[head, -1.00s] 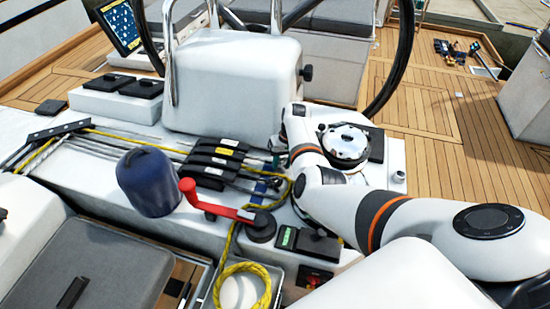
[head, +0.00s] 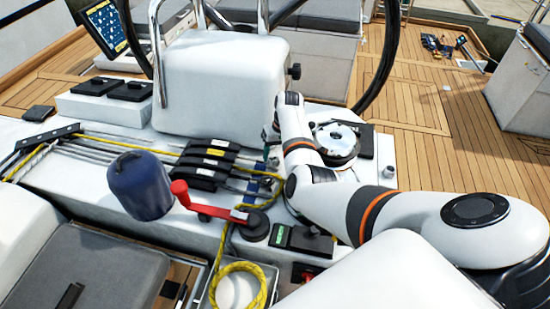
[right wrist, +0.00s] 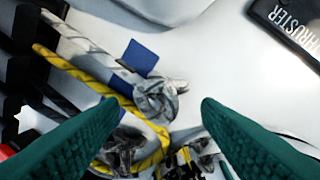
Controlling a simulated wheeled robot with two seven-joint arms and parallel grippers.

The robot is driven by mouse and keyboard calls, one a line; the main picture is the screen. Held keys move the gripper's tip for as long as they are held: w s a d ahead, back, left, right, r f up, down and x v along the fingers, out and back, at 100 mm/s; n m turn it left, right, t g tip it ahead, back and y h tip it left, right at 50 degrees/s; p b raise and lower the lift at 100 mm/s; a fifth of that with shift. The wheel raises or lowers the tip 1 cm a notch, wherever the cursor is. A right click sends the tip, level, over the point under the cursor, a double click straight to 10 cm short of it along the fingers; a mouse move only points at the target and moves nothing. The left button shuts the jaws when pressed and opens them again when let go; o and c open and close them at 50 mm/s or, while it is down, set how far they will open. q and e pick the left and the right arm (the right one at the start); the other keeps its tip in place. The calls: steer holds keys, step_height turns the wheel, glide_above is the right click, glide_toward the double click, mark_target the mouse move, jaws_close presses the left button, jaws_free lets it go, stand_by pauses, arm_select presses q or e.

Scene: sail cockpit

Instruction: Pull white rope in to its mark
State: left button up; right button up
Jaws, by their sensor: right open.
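In the right wrist view, the white rope (right wrist: 88,50) runs down from the upper left and ends in a knotted grey-white bunch (right wrist: 160,98). A blue mark (right wrist: 141,57) lies on the white surface just beside the rope. My right gripper (right wrist: 160,101) is open, its two green fingers on either side of the knotted bunch; I cannot tell whether they touch it. In the head view my right gripper (head: 272,150) is mostly hidden by its arm, right of the black rope clutches (head: 207,163). The white rope is hard to pick out there. My left gripper is not in view.
A yellow rope (right wrist: 85,75) runs close beside the white one. The red-handled winch (head: 205,200), a blue-covered winch (head: 141,186) and a silver-topped winch (head: 337,142) stand nearby. A white pod (head: 215,80) rises behind. A black control panel (head: 303,241) lies in front.

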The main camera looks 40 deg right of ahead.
step_height(320, 180, up, 8)
steer(key=d, duration=0.1)
steer(key=shift+s+d, duration=0.2)
steer(key=shift+d, duration=0.1)
stand_by(0.3)
